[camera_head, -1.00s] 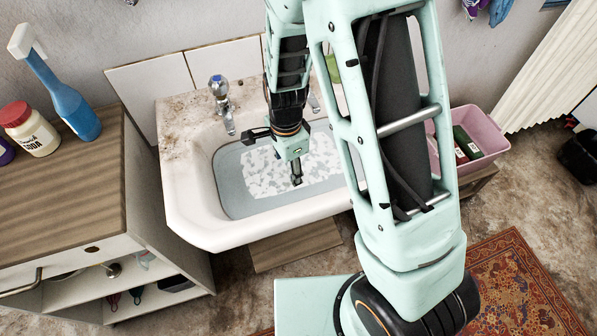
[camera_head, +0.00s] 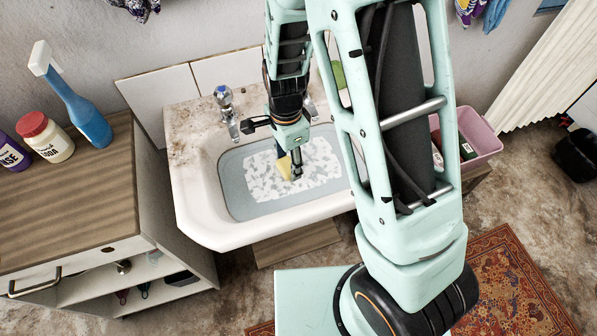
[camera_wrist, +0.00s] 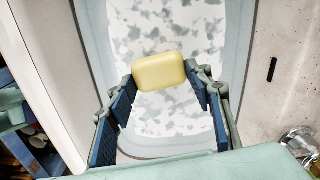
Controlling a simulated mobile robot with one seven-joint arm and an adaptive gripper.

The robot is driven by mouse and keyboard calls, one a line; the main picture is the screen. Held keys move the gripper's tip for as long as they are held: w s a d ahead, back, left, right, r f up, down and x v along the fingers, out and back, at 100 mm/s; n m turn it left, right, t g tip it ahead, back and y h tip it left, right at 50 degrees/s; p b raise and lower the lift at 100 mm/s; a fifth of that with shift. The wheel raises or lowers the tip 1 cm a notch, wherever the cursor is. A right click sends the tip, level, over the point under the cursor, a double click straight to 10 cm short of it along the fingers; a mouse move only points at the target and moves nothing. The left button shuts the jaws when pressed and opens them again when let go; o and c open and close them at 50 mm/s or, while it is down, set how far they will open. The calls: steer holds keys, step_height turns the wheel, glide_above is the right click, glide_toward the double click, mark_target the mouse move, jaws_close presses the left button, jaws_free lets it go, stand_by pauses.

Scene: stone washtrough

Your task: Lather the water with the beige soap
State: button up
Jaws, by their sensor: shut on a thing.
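My gripper (camera_head: 291,172) points down inside the basin of the white stone washtrough (camera_head: 200,217). It is shut on the beige soap (camera_head: 284,169), a pale yellow rounded bar. In the wrist view the soap (camera_wrist: 159,72) sits between the two blue fingertips. The water (camera_head: 240,187) in the basin is blue-grey, with a broad patch of white foam flecks (camera_head: 318,162) under and around the soap. The soap is at or just above the water; I cannot tell whether it touches. My arm hides part of the basin's right side.
Taps (camera_head: 225,103) rise at the basin's back edge. A wooden-topped cabinet (camera_head: 60,195) on the left bears a blue spray bottle (camera_head: 83,115) and a red-capped jar (camera_head: 48,140). A pink tub (camera_head: 480,140) with packets stands on the right. A patterned rug (camera_head: 505,285) lies front right.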

mark_target(289, 165)
steer(key=shift+r+p, duration=2.35)
steer(key=shift+r, duration=0.7)
